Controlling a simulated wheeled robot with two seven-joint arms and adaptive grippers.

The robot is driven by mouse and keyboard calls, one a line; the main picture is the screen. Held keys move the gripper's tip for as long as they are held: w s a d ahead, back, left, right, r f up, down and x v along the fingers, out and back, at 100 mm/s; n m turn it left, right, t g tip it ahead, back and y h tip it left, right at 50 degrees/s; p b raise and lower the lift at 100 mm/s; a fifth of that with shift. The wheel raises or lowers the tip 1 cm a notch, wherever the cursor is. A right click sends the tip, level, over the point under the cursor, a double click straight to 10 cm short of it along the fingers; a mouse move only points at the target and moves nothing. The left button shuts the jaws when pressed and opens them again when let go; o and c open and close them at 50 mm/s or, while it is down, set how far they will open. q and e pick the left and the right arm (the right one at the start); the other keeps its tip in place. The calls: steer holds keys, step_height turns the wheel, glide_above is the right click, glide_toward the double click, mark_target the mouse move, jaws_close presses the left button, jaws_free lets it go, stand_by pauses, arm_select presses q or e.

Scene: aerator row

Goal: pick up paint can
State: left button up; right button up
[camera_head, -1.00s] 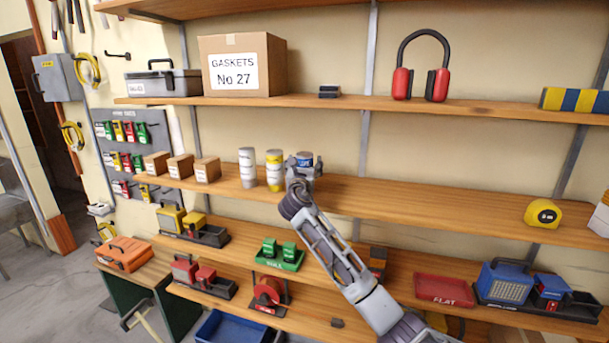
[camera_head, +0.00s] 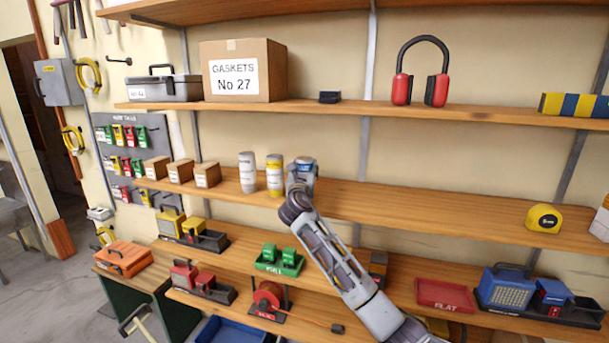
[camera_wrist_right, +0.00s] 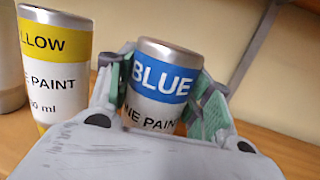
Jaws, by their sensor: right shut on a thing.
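A white paint can with a blue band reading BLUE (camera_wrist_right: 162,82) is between the fingers of my right gripper (camera_wrist_right: 165,95), which is shut on it. In the head view, the blue can (camera_head: 306,166) shows above and behind my right gripper (camera_head: 301,180), at the middle shelf; its base is hidden. A yellow-banded paint can (camera_head: 275,175) stands upright just left of it, apart from the gripper. It also shows in the right wrist view (camera_wrist_right: 56,65). A plain whitish can (camera_head: 247,172) stands further left. My left gripper is not in view.
Small cardboard boxes (camera_head: 207,175) stand left of the cans on the middle shelf (camera_head: 420,208). The shelf is clear to the right up to a yellow tape measure (camera_head: 544,218). The upper shelf (camera_head: 340,108) runs above the cans, and a lower shelf holds a green bin (camera_head: 280,263).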

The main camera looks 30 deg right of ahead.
steer(key=shift+r, duration=0.2)
steer(key=shift+r+b, duration=0.4)
steer(key=shift+r, duration=4.5)
